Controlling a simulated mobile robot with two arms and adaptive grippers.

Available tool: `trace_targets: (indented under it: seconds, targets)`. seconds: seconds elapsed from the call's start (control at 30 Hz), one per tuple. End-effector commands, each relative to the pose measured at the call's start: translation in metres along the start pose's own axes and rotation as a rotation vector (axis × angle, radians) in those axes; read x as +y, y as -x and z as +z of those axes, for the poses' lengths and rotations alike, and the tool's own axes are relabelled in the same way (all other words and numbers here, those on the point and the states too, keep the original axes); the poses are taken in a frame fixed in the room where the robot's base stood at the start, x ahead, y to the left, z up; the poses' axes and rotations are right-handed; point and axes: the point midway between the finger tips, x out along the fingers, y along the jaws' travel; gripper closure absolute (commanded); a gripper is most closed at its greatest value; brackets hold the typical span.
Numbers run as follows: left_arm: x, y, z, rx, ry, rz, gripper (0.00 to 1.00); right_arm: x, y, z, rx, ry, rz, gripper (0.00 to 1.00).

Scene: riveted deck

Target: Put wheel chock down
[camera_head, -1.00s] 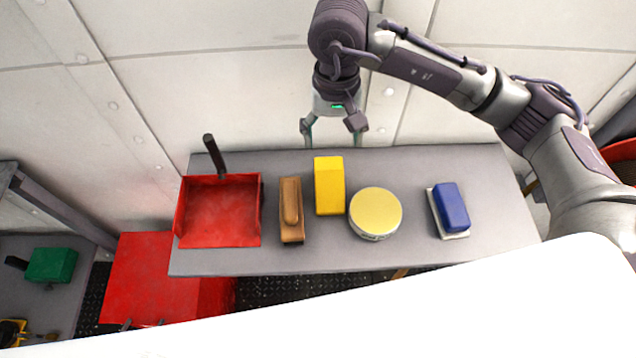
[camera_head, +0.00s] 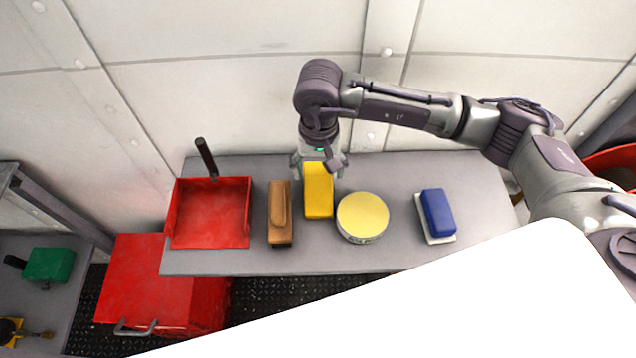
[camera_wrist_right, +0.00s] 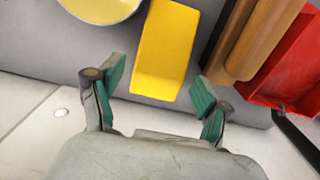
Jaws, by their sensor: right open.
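The yellow wheel chock (camera_head: 319,192) lies on the grey table (camera_head: 385,258), between a wooden brush and a round tin. It also shows in the right wrist view (camera_wrist_right: 165,50), its near end at the opening between the fingers. My right gripper (camera_head: 319,168) is at the back end of the chock, open, with a green-padded finger on either side and gaps to the chock. In the wrist view my right gripper (camera_wrist_right: 158,92) holds nothing. My left gripper is not in view.
On the table are a red dustpan (camera_head: 210,215) with a dark handle, the brush (camera_head: 280,210), the tin (camera_head: 363,215) and a blue block on a white base (camera_head: 437,213). A red toolbox (camera_head: 160,285) stands below left. A wall is behind the table.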

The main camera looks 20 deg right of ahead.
Motion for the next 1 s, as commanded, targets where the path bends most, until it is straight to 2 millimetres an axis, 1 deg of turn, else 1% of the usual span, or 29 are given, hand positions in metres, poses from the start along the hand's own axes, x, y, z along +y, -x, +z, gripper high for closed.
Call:
trace_targets:
  seconds: [0.03, 0.13, 0.2, 0.3, 0.57, 0.6, 0.87, 0.9, 0.93, 0.97, 1.0]
  targets:
    - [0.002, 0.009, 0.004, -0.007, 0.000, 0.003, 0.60, 0.000, -0.005, 0.003, -0.007, 0.000, 0.003, 0.23]
    - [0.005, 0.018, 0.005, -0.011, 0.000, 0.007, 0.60, -0.002, -0.020, 0.006, -0.007, 0.001, 0.002, 0.23]
    - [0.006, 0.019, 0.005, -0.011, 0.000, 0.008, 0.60, -0.001, -0.031, 0.004, -0.005, -0.001, 0.003, 0.23]
    - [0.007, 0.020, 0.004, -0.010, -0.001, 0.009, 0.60, -0.001, -0.041, 0.004, -0.003, 0.000, 0.002, 0.23]
    - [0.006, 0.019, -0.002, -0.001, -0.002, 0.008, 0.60, -0.001, -0.043, 0.004, 0.000, 0.001, 0.002, 0.23]
    - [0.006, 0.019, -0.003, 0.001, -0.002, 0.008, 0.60, -0.001, -0.043, 0.004, 0.000, 0.001, 0.002, 0.30]
    - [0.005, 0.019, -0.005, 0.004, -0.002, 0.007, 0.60, -0.002, -0.043, 0.004, 0.000, 0.001, 0.001, 0.73]
    - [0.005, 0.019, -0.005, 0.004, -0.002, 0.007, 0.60, -0.002, -0.043, 0.004, 0.000, 0.001, 0.001, 0.80]
    - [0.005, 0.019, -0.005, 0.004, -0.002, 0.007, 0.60, -0.002, -0.043, 0.003, 0.000, 0.001, 0.000, 0.80]
    - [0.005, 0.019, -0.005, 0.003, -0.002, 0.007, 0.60, -0.002, -0.043, 0.003, 0.000, 0.001, 0.000, 0.86]
    - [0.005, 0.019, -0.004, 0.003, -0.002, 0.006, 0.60, -0.002, -0.043, 0.003, 0.000, 0.001, 0.000, 0.86]
